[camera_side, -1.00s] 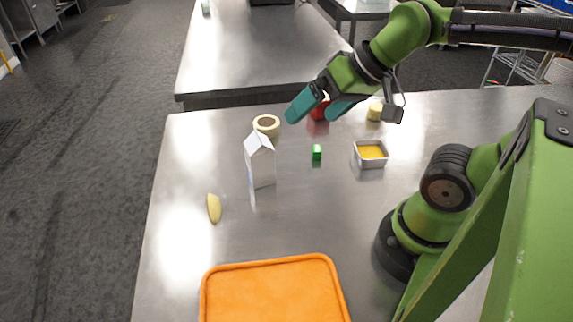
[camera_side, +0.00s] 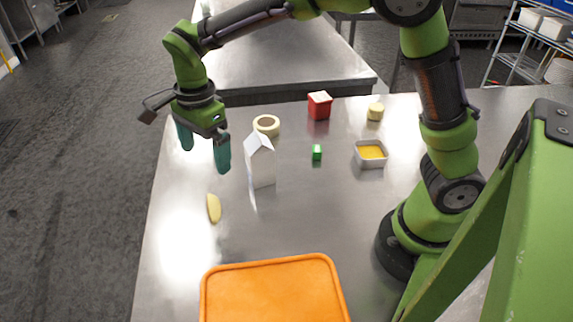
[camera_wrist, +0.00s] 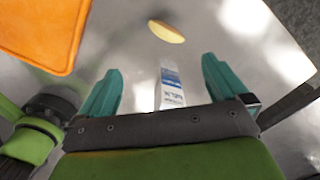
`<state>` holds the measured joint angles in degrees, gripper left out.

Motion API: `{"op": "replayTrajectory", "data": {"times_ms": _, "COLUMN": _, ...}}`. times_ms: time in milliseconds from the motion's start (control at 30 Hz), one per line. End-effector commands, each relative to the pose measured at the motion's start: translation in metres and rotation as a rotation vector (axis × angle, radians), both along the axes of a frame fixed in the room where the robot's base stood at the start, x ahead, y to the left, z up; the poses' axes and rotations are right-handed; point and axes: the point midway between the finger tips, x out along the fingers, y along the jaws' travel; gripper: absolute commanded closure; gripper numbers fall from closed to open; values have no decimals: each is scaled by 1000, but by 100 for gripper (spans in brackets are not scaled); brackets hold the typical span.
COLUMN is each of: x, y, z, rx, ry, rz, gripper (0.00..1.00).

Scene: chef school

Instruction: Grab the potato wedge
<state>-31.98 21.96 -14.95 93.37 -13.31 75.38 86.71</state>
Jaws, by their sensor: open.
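The potato wedge (camera_side: 214,208) is pale yellow and lies on the steel table near its left edge. It also shows in the wrist view (camera_wrist: 166,31), at the top centre, beyond the fingertips. My gripper (camera_side: 204,155) is open and empty, with its teal fingers pointing down. It is above the table, behind the wedge in the side view and left of the milk carton. In the wrist view the two fingers (camera_wrist: 163,78) are spread wide, with nothing gripped between them.
A white milk carton (camera_side: 261,165) stands close to my gripper's right. An orange tray (camera_side: 270,268) lies at the front. Table around the wedge is clear.

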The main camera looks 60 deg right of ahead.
Motion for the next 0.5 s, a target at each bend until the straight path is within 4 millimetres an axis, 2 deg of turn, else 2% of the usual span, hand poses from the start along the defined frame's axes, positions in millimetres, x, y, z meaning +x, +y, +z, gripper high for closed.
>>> {"op": "replayTrajectory", "data": {"times_ms": 100, "x": 16, "y": 6, "z": 0, "rx": -30, "ry": 14, "rz": -299, "gripper": 0}}
{"op": "replayTrajectory", "data": {"times_ms": 200, "x": 20, "y": 5, "z": 11, "rx": -25, "ry": 11, "rz": -491, "gripper": 0}}
{"op": "replayTrajectory", "data": {"times_ms": 367, "x": 17, "y": 5, "z": 10, "rx": -29, "ry": 30, "rz": -643, "gripper": 0}}
{"op": "replayTrajectory", "data": {"times_ms": 500, "x": 16, "y": 5, "z": -7, "rx": -30, "ry": 33, "rz": -664, "gripper": 0}}
